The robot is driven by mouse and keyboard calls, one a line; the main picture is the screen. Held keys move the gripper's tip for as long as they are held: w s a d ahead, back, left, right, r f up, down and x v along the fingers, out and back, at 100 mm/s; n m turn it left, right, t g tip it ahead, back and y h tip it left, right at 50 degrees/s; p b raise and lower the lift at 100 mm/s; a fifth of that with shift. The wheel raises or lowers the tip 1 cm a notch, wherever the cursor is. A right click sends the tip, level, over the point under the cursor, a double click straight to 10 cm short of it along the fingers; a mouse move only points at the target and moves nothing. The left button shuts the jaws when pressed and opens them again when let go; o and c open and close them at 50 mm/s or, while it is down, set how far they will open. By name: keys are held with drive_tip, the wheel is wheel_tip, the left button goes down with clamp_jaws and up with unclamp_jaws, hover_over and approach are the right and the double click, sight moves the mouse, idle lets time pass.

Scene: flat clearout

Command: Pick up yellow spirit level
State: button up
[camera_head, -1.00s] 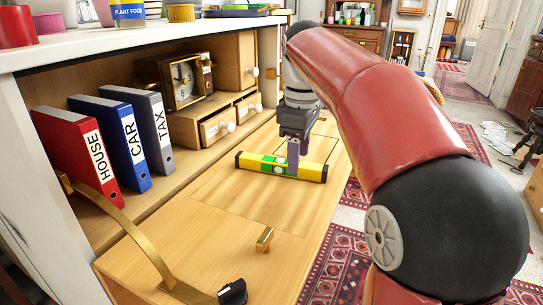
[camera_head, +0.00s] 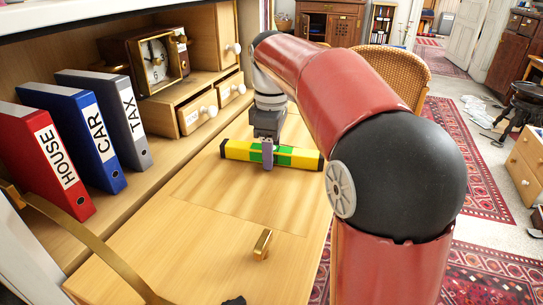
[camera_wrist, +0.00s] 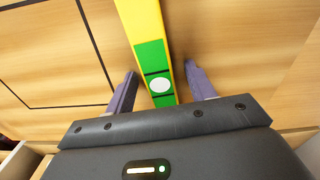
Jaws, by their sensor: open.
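The yellow spirit level (camera_head: 304,159) lies flat on the fold-down wooden desk surface. It has black end caps and a green middle section. In the wrist view the level (camera_wrist: 141,18) shows a green part with a white round spot. My gripper (camera_head: 267,155) is lowered over the middle of the level, with its purple fingers pointing down. In the wrist view my gripper (camera_wrist: 160,88) is open, with one finger on each side of the green section and gaps between them and the level. The level rests on the wood.
Red, blue and grey binders (camera_head: 88,138) stand in the desk's compartment at left. A clock (camera_head: 155,60) and small drawers (camera_head: 197,112) stand behind. A brass knob (camera_head: 262,244) is on the desk surface. A wicker chair (camera_head: 405,70) stands beyond my arm.

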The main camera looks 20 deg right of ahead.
clamp_jaws()
idle(0.3)
